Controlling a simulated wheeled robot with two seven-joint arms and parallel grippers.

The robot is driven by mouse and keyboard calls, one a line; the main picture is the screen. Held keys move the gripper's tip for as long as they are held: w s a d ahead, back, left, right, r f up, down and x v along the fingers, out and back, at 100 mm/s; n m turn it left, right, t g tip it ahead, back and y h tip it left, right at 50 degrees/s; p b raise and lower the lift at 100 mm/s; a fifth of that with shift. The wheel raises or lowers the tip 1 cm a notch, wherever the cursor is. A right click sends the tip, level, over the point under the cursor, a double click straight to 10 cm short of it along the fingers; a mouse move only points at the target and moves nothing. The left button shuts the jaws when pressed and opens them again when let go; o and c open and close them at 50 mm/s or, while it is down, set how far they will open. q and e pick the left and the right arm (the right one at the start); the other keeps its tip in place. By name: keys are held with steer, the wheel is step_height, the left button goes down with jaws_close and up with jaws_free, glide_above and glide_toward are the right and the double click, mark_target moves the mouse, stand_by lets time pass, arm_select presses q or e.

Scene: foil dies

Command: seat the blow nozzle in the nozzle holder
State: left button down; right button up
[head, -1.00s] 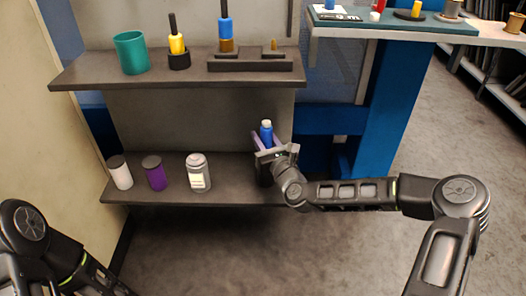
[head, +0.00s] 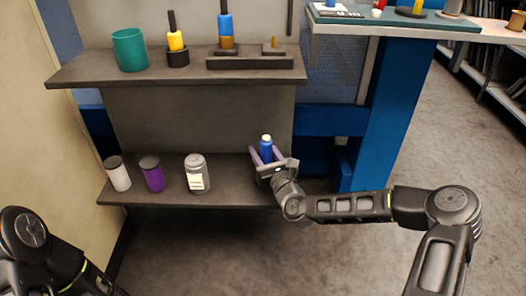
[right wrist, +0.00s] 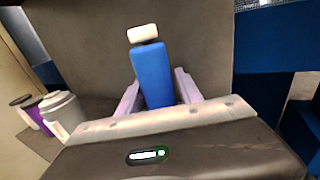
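A blue upright piece with a cream top, which I take to be the blow nozzle (head: 266,150), stands between the purple fingers of my right gripper (head: 266,156), in front of the lower shelf. In the right wrist view the blue piece (right wrist: 154,75) fills most of the gap between the fingers, slightly tilted; its lower end is hidden by the gripper. On the upper shelf, a long dark block (head: 250,63) carries a blue, black-topped tool and a short brass post. I cannot tell surely which stand is the nozzle holder. My left gripper is out of view.
The upper shelf (head: 90,76) also holds a teal cup (head: 130,50) and a yellow tool (head: 176,40) in a black cup. White, purple and grey containers (head: 196,174) stand on the lower shelf (head: 225,190). A blue post (head: 378,120) rises at the right.

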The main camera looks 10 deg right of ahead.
steer(key=shift+o, duration=0.8)
steer(key=shift+r, duration=0.2)
steer(key=s+d+p, duration=0.1)
steer(key=s+p, duration=0.2)
steer(key=s, duration=0.9)
steer(key=shift+d, duration=0.35)
